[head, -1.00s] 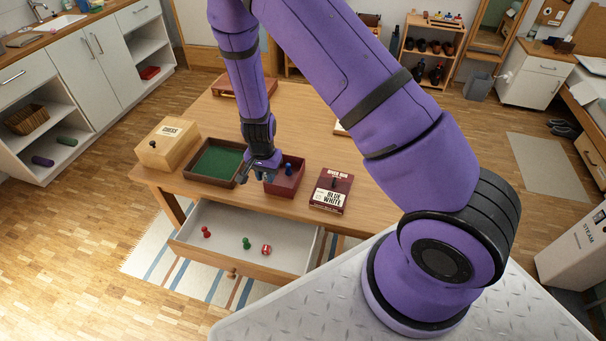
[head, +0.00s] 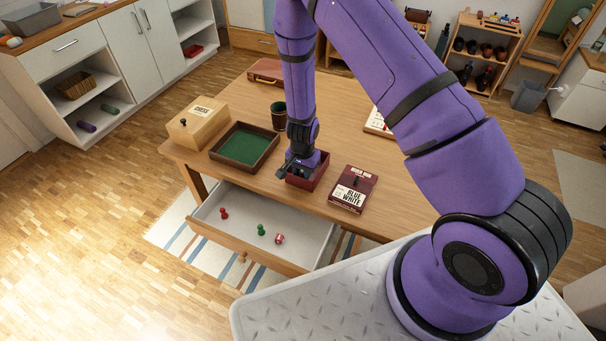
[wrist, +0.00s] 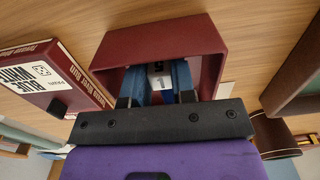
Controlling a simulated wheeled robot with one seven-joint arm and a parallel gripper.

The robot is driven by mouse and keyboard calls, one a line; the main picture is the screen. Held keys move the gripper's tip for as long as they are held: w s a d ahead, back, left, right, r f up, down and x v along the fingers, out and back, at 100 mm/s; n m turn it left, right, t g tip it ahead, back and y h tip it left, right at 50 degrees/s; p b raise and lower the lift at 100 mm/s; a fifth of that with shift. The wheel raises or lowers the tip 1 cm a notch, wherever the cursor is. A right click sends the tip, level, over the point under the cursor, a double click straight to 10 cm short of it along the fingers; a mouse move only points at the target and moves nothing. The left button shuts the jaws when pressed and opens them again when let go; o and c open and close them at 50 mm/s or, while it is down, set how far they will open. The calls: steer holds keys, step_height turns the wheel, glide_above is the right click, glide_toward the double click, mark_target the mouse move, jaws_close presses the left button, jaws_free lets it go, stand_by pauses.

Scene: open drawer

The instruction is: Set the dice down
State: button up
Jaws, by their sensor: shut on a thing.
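My gripper (head: 294,170) points down over the small dark red open box (head: 318,180) on the wooden table. In the wrist view my gripper (wrist: 161,82) has its blue fingers closed on a small white die (wrist: 159,80) with dark marks. The die is within the outline of the dark red box (wrist: 110,55); whether it touches the floor of the box cannot be told. Something dark blue shows just below the die, partly hidden by the fingers. A red and white cube (head: 279,239) lies in the open drawer (head: 305,231).
A green-lined tray (head: 270,158) and a wooden chess box (head: 197,125) stand to the left, a dark cup (head: 278,112) behind. The Blue White game box (head: 353,190) is close on the right. A red pawn (head: 224,214) and a green pawn (head: 261,229) stand in the drawer.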

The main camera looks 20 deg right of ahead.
steer(key=shift+f, duration=0.65)
steer(key=o, duration=0.9)
steer(key=shift+f, duration=0.15)
